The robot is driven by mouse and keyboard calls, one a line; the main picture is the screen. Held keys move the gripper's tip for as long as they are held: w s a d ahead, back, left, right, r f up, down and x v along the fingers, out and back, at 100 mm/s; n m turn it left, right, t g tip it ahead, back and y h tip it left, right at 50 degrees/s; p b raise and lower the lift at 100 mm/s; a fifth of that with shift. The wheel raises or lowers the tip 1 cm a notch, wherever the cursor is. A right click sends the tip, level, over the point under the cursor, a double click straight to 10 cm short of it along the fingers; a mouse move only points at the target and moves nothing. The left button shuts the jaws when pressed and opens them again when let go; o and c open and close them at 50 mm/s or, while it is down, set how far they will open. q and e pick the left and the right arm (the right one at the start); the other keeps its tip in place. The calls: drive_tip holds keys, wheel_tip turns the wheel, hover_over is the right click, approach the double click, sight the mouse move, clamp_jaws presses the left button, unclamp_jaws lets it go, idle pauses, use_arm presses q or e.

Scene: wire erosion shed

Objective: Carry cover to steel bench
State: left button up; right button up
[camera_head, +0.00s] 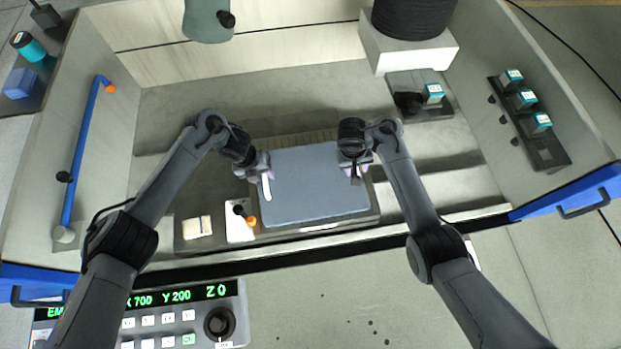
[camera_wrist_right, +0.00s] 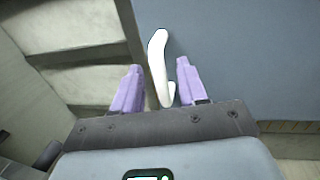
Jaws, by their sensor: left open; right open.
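The cover (camera_head: 315,185) is a flat blue-grey panel lying in the middle of the grey tank, with a white handle on its left edge (camera_head: 267,189). My left gripper (camera_head: 264,174) is open at that handle; I cannot tell whether they touch. My right gripper (camera_head: 356,170) is open over the cover's right edge. In the right wrist view, the cover (camera_wrist_right: 230,50) has a white handle (camera_wrist_right: 157,62) between my right gripper's spread purple fingers (camera_wrist_right: 160,70). I cannot tell which surface is the steel bench.
A white plate with a black-and-orange tool (camera_head: 240,232) and a small pale block (camera_head: 197,227) lie left of the cover. A blue pipe (camera_head: 82,150) runs along the left wall. A control panel (camera_head: 180,318) is at the front, and a black spool (camera_head: 412,15) stands behind.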

use_arm(q)
drive_tip(key=shift+d+f, duration=0.2)
drive_tip(key=shift+f, duration=0.8)
use_arm(e)
drive_tip(key=shift+d+f, duration=0.25)
drive_tip(key=shift+f, duration=0.75)
use_arm(q)
clamp_jaws()
use_arm(e)
clamp_jaws()
use_arm(q)
drive_tip(key=shift+r, duration=0.1)
use_arm(e)
drive_tip(key=shift+r, duration=0.1)
